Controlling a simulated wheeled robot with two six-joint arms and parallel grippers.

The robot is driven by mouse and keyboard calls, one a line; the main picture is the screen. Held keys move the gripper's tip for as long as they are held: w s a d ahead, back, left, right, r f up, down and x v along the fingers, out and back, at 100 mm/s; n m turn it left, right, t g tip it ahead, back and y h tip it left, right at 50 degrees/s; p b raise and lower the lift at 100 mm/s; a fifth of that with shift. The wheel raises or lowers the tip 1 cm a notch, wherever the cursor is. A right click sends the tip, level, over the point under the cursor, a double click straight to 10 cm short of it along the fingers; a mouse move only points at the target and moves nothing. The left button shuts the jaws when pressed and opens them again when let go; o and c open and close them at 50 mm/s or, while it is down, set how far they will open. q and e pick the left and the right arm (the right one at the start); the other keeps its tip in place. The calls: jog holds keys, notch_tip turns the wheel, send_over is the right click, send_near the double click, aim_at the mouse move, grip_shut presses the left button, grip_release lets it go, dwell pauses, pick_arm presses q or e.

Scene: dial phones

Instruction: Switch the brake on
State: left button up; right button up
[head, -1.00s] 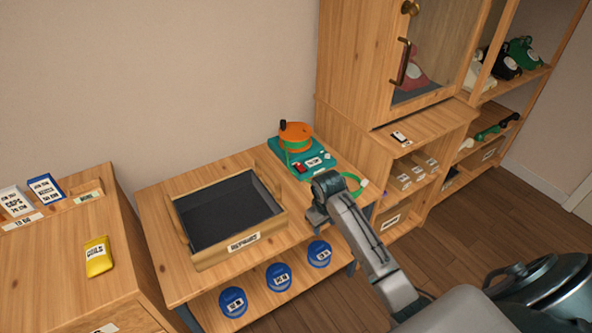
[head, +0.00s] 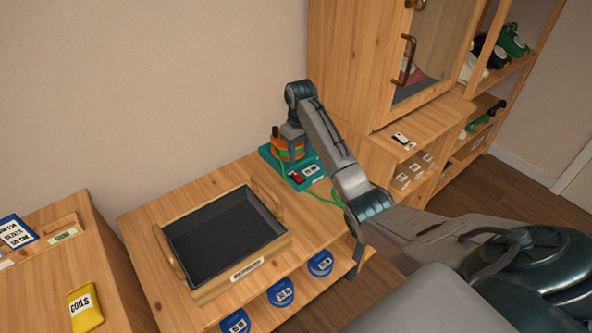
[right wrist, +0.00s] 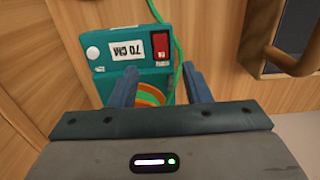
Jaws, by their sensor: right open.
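A teal device (head: 271,157) with an orange spool (head: 283,150) and green cord stands at the back right of the wooden table. Its red rocker switch (head: 297,177) sits beside a white label. In the right wrist view the red switch (right wrist: 162,46) shows beyond my fingers, near the label (right wrist: 124,51). My right gripper (right wrist: 161,86) is open and empty, pointing down above the device, with the spool partly visible between its fingers. In the head view my right gripper (head: 292,135) partly hides the spool. I cannot tell whether the fingers touch anything. My left gripper is not in view.
A dark-lined wooden tray (head: 222,232) stands on the table left of the device. A tall wooden cabinet (head: 350,65) rises close on the right. Blue round tins (head: 281,293) sit on the lower shelf.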

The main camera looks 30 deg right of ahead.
aim_at(300, 178)
notch_tip(300, 178, down, 10)
jog(key=shift+f, duration=0.1)
dwell(0.4)
